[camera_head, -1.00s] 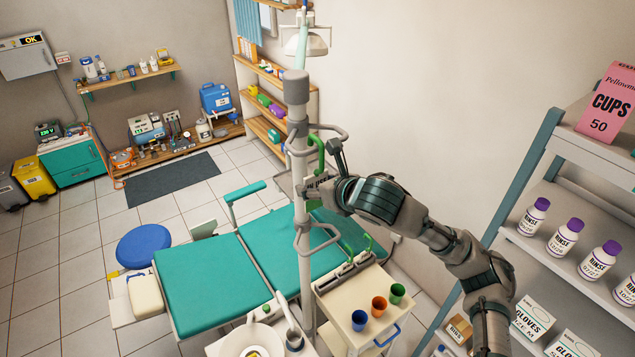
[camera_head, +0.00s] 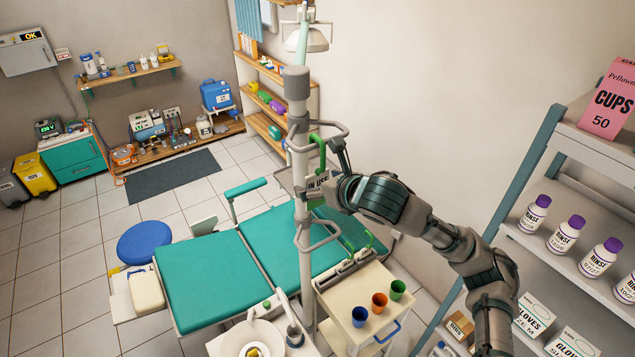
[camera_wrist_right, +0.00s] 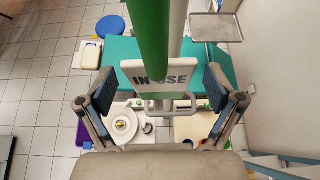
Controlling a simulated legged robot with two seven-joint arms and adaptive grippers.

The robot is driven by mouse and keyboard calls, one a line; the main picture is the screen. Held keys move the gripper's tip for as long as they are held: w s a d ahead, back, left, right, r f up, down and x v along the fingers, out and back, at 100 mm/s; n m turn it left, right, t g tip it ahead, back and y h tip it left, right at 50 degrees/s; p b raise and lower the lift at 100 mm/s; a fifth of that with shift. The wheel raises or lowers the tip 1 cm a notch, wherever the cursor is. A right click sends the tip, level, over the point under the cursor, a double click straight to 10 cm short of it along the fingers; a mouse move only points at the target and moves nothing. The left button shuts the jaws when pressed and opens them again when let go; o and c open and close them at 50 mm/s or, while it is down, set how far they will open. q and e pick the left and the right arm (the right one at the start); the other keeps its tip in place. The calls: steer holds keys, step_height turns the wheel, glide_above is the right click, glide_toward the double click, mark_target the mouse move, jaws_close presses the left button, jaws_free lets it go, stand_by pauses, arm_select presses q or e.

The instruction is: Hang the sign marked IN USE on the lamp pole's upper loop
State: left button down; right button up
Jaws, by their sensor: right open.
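The white sign marked IN USE (camera_head: 317,183) is beside the lamp pole (camera_head: 304,260), below its upper loop (camera_head: 333,126). Its green hook (camera_head: 319,152) reaches up to that loop and appears to be over its bar. In the right wrist view the sign (camera_wrist_right: 135,72) faces me, its lettering partly covered by the green hook (camera_wrist_right: 150,35). My right gripper (camera_wrist_right: 160,88) is open, its fingers apart on either side of the sign with gaps to both edges. In the head view the right gripper (camera_head: 335,188) is just right of the sign. My left gripper is out of view.
A lower loop (camera_head: 322,236) sticks out from the pole. A cream trolley (camera_head: 345,308) with coloured cups and a green hooked piece (camera_head: 368,243) stands below. The teal dental chair (camera_head: 205,275) is behind, and a shelf rack (camera_head: 530,170) with bottles is at right.

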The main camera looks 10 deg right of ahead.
steer(key=v, duration=1.1)
steer(key=a+f+m+g, duration=0.1)
steer(key=a+f+m, duration=0.1)
steer(key=f+m, duration=0.85)
steer(key=a+f+m+g, duration=0.25)
steer(key=f+m, duration=0.25)
steer(key=f, duration=1)
steer(key=s+d+f+m+g+h, duration=0.2)
steer(key=s+d+f+m, duration=0.2)
steer(key=s+f+m, duration=0.9)
steer(key=s+d+f+m+g+h, duration=0.2)
steer(key=s+d+f+m+g, duration=0.15)
steer(key=s+f+m, duration=0.9)
step_height(320, 180, down, 32)
steer(key=n+b, duration=0.3)
steer(key=b, duration=0.2)
steer(key=s+d+f+g+b, duration=0.1)
steer(key=s+d+f+b, duration=0.2)
steer(key=s+f, duration=1.4)
step_height(320, 180, down, 3)
steer(key=shift+d+f+g, duration=0.1)
steer(key=shift+d+g, duration=0.15)
steer(key=shift+g, duration=0.05)
